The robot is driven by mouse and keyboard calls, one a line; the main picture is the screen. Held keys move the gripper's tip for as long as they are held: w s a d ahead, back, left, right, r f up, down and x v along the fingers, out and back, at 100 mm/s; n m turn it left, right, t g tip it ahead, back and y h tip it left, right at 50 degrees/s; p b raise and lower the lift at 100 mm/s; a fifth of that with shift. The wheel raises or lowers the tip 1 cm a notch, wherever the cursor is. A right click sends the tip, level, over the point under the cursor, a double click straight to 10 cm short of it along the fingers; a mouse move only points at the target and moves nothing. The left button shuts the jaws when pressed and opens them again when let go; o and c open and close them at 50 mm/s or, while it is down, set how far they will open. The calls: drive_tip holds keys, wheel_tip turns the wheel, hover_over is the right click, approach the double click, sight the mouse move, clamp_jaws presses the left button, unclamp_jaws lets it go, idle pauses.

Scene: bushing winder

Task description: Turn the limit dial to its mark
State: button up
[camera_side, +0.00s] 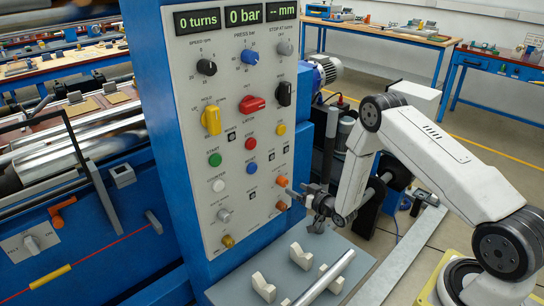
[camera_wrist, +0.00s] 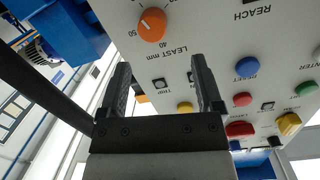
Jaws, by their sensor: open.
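An orange dial (camera_wrist: 152,24) with a pale pointer line sits on the panel in the wrist view, beside the printed words LEAST mm and the numbers 40 and 50. I cannot tell which mark is its target. In the side view an orange dial (camera_side: 282,181) shows low on the panel's right edge, partly by my gripper. My gripper (camera_wrist: 160,66) is open and empty. In the wrist view its fingertips lie below the dial, which is not between them. In the side view my gripper (camera_side: 301,194) is close to the panel's lower right edge; contact cannot be told.
The control panel (camera_side: 232,75) carries several knobs and buttons, including a yellow knob (camera_side: 211,120) and a red knob (camera_side: 252,105). A second orange knob (camera_side: 282,206) is just below the dial. Pale V-blocks (camera_side: 263,287) and a metal rod (camera_side: 325,278) lie on the grey shelf below.

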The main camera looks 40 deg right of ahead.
sight(286, 183)
drive_tip(key=shift+s+d+f+t, duration=0.2)
drive_tip(key=shift+s+f+t, duration=0.1)
drive_tip(key=shift+f, duration=0.15)
drive_tip(key=shift+s+d+f+t, duration=0.15)
drive_tip(key=shift+s+f+t, duration=0.15)
drive_tip(key=shift+f, duration=0.1)
drive_tip(key=shift+w, duration=0.15)
drive_tip(key=shift+w+d, duration=0.1)
drive_tip(key=shift+w, duration=3.75)
clamp_jaws()
